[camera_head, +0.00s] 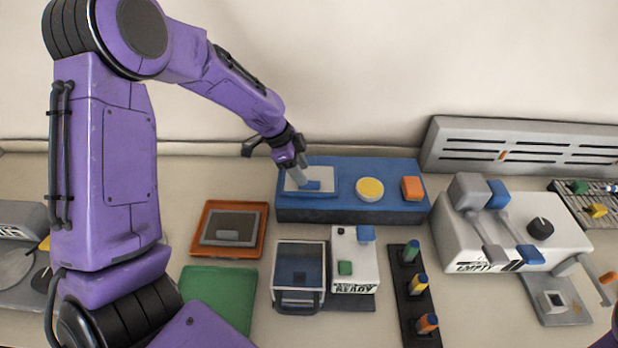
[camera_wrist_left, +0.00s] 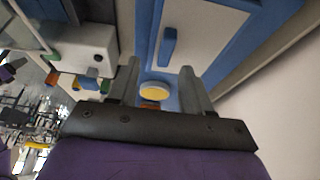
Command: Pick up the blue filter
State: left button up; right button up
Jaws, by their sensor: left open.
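On a blue platform (camera_head: 335,215) at the back of the table lies a pale flat plate with a blue handle (camera_head: 315,186), which looks like the blue filter. The handle also shows in the left wrist view (camera_wrist_left: 168,46), upper middle, standing on the white plate. My left gripper (camera_head: 296,172) reaches in from above, over the plate's left part, and covers some of it. In the left wrist view the two fingers (camera_wrist_left: 158,68) are apart with nothing between them that I can see held; the handle lies beyond the tips. My right gripper is not in view.
A yellow disc (camera_head: 369,189) and an orange block (camera_head: 411,188) sit right of the plate on the platform. In front are an orange tray (camera_head: 262,216), a green mat (camera_head: 222,292) and a clear box (camera_head: 299,297). A white lever machine (camera_head: 508,225) stands right.

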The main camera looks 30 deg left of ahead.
aim_at(310, 177)
pick_arm(q)
jog(key=x, duration=0.2)
jog(key=p+x, duration=0.1)
jog(key=w+x, duration=0.1)
jog(key=x, duration=0.1)
jog(key=shift+a+f, duration=0.3)
jog(key=shift+s+r, duration=0.15)
jog(key=shift+s, duration=0.1)
jog(key=shift+w, duration=0.1)
grip_shut()
